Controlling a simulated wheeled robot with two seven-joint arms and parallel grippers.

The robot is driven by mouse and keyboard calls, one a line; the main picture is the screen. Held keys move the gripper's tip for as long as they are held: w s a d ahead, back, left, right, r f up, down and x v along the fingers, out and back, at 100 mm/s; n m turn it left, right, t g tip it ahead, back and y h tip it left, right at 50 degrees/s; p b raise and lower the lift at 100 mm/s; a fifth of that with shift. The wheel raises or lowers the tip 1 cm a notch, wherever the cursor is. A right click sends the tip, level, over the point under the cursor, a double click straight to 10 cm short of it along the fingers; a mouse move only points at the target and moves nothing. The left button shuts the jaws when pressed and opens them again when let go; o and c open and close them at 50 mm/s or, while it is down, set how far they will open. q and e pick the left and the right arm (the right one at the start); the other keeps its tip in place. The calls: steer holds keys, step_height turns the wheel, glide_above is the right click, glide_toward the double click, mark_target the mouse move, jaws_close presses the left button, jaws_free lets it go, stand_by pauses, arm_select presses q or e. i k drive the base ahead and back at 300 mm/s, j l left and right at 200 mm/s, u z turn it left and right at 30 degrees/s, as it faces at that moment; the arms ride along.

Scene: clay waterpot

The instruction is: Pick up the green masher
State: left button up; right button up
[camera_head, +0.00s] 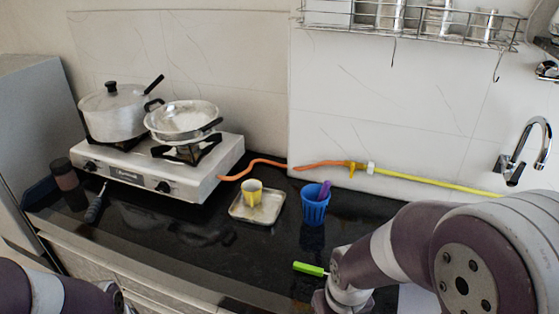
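The green masher shows as a bright green handle (310,269) lying on the black counter, near its front edge and just left of my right arm's wrist. Its right end reaches the wrist in the picture, and the rest of it is hidden there. I cannot tell whether my arm touches it. My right arm comes in from the right and bends down at the wrist; its gripper fingers are not visible. Only a part of my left arm shows in the bottom left corner, and its fingers are not visible either.
A blue cup (314,208) with a purple item and a tray (240,213) with a yellow cup (252,191) stand behind. A stove (140,181) with a pot (113,112) and a pan (182,121) is at left. The black counter between stove and masher is mostly clear.

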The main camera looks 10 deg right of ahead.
mark_target(297, 267)
steer(key=i+j, duration=0.15)
steer(key=k, duration=0.1)
steer(key=k+l+u, duration=0.1)
steer(key=l+u, duration=0.25)
steer(key=k+l+u, duration=0.15)
steer(key=l+u, duration=0.2)
steer(key=k+l+u, duration=0.2)
steer(key=l+u, duration=0.15)
steer(key=k+l+u, duration=0.35)
steer(key=i+l, duration=0.1)
